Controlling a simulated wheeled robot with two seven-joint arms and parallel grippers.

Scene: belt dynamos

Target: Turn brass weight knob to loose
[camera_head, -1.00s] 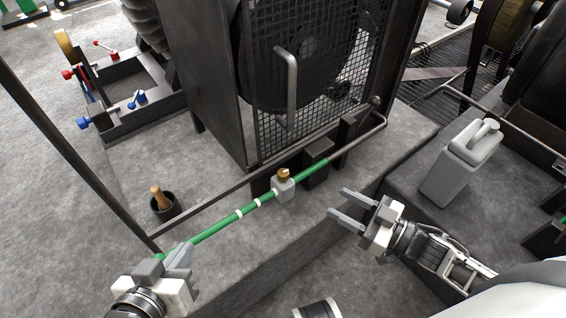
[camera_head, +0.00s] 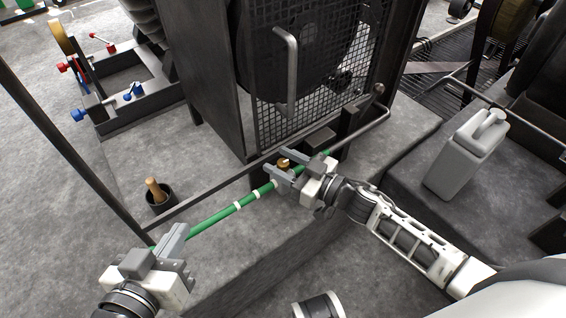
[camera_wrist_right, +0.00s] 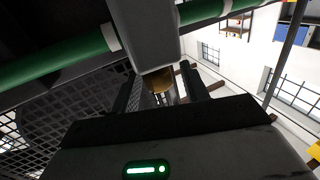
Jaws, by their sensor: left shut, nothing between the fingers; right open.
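The brass knob (camera_head: 284,163) sits on a grey sliding weight on a green rod with white bands (camera_head: 212,219). The right gripper (camera_head: 281,168) is open, with one finger on each side of the knob. Contact cannot be told. In the right wrist view the brass knob (camera_wrist_right: 159,81) shows between the dark fingers, against the light grey weight block (camera_wrist_right: 143,35) on the green rod (camera_wrist_right: 60,58). In the head view the gripper hides much of the weight. The left gripper (camera_head: 178,238) is shut and empty near the rod's left end.
A dark machine with a mesh guard (camera_head: 312,110) and a bent grey handle (camera_head: 291,72) stands behind the rod. A grey rail runs along the rod. A dark cup (camera_head: 160,198) with a wooden-handled tool stands at left, a grey jerrycan (camera_head: 467,152) at right.

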